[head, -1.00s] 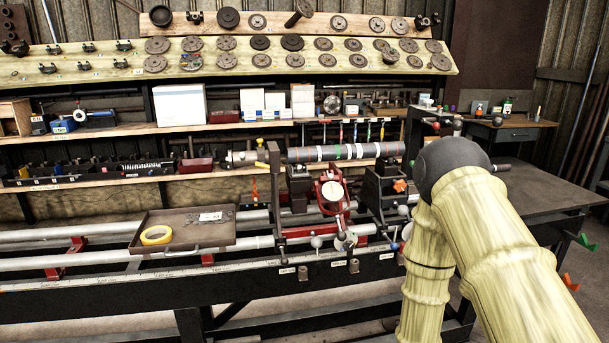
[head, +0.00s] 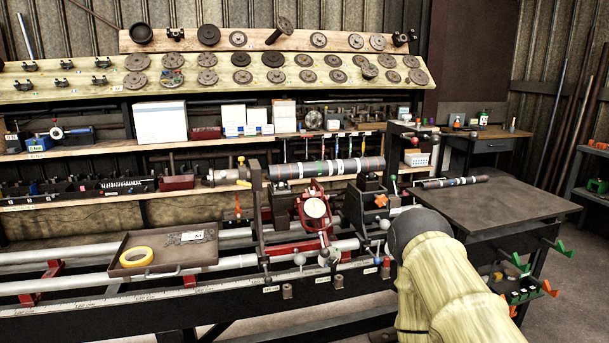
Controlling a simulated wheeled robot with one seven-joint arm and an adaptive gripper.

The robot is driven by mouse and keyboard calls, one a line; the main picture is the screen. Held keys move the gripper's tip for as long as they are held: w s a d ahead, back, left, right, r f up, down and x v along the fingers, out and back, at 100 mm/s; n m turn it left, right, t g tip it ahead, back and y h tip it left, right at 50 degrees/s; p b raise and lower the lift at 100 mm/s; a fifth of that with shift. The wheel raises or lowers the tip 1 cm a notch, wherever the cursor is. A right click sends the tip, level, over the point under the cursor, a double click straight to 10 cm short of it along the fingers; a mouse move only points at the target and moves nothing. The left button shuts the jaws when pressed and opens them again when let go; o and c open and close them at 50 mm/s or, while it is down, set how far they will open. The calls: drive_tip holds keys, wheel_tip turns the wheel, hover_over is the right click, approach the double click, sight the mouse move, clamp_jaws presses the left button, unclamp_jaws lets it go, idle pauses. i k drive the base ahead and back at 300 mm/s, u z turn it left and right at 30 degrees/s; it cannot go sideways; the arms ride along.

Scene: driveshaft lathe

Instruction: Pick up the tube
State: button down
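A second dark tube (head: 450,182) with pale bands lies on the dark table (head: 500,207) at the right. I cannot tell which of them the task names. My arm, in a yellowish sleeve with a dark rounded joint, rises at the lower right in front of the lathe's end and the table's near left corner. My gripper is not in view, and no tube is seen held.
A tray (head: 133,277) with a yellow tape roll (head: 136,257) sits on the lathe rails at the left. Shelves with boxes and discs stand behind. Green and orange hooks stick out from the table's side. Most of the tabletop is clear.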

sight(354, 166)
drive_tip(key=z, duration=1.4)
drive_tip(key=i, duration=1.85)
